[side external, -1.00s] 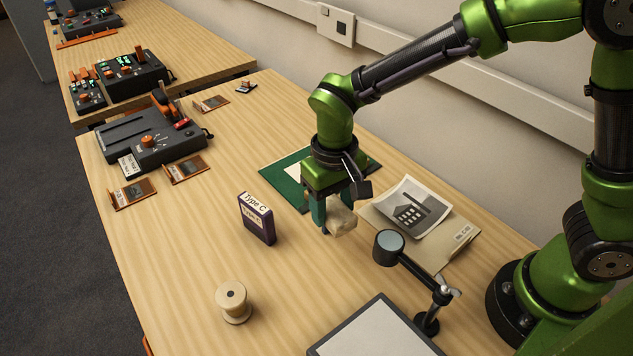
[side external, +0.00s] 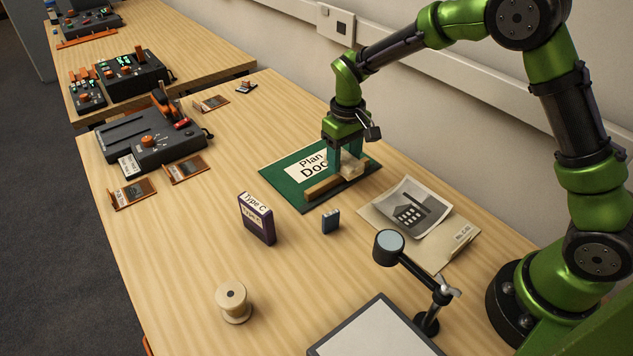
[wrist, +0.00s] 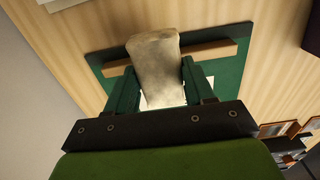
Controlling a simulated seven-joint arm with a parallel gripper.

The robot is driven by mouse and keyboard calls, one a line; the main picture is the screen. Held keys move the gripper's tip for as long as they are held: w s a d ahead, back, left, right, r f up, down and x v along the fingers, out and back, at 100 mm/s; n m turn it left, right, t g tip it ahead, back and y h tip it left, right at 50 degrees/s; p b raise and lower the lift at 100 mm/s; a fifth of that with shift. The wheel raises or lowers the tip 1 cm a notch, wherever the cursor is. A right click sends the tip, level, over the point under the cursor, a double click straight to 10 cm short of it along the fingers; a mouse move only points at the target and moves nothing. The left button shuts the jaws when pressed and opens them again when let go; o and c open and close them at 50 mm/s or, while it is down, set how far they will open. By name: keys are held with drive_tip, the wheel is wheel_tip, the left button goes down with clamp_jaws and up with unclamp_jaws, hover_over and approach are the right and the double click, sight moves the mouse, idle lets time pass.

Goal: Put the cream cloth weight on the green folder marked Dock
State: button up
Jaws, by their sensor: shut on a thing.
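The green folder (side external: 283,178) lies flat on the table, with a white label (side external: 308,165) reading "Plan" and "Doc", the rest covered by my gripper. A wooden strip (side external: 322,188) lies along its near edge. My gripper (side external: 346,165) is over the folder's right part, shut on the cream cloth weight (side external: 352,169). In the wrist view the cream weight (wrist: 156,68) sits between the two green fingers (wrist: 157,88), over the folder (wrist: 232,75) and beside or over the strip. I cannot tell whether the weight touches the folder.
A small blue box (side external: 331,221) and a purple "Type C" box (side external: 257,219) stand nearby. A beige folder with a photo (side external: 412,209) lies to the right. A magnifier (side external: 389,246), a wooden spool (side external: 233,303) and a light panel (side external: 372,332) are nearer.

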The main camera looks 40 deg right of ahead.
hover_over(320, 167)
drive_tip(key=shift+f, duration=2)
drive_tip(key=shift+f, duration=0.1)
drive_tip(key=o, duration=1.4)
drive_tip(key=shift+f, duration=0.15)
drive_tip(key=shift+c, duration=0.2)
